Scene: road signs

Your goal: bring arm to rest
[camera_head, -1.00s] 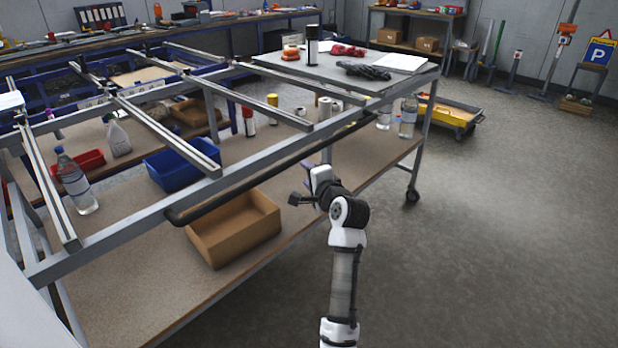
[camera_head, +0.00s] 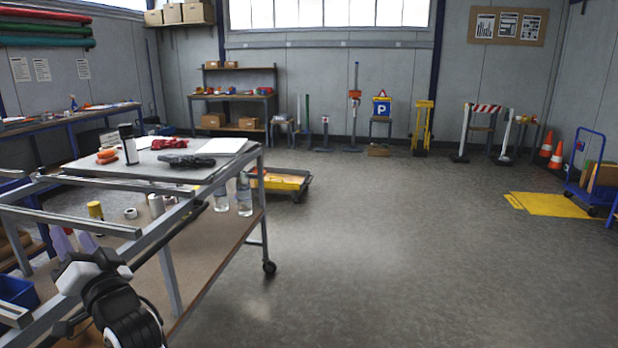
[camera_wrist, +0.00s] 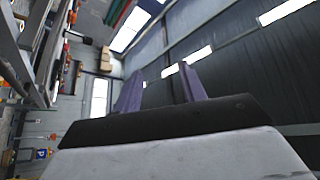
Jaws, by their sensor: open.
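My gripper (camera_wrist: 161,82) shows in the wrist view with its two purple fingers apart and nothing between them. Behind the fingers the wrist view shows the room's walls, windows and ceiling, tilted on their side. In the head view my arm is at the lower left, in front of the wheeled trolley (camera_head: 173,278).
The trolley's upper plate (camera_head: 112,167) bears black gloves (camera_head: 184,161), a dark cylinder (camera_head: 128,145) and paper. Bottles (camera_head: 244,194) stand on its lower shelf. A yellow cart (camera_head: 280,181) stands behind it.

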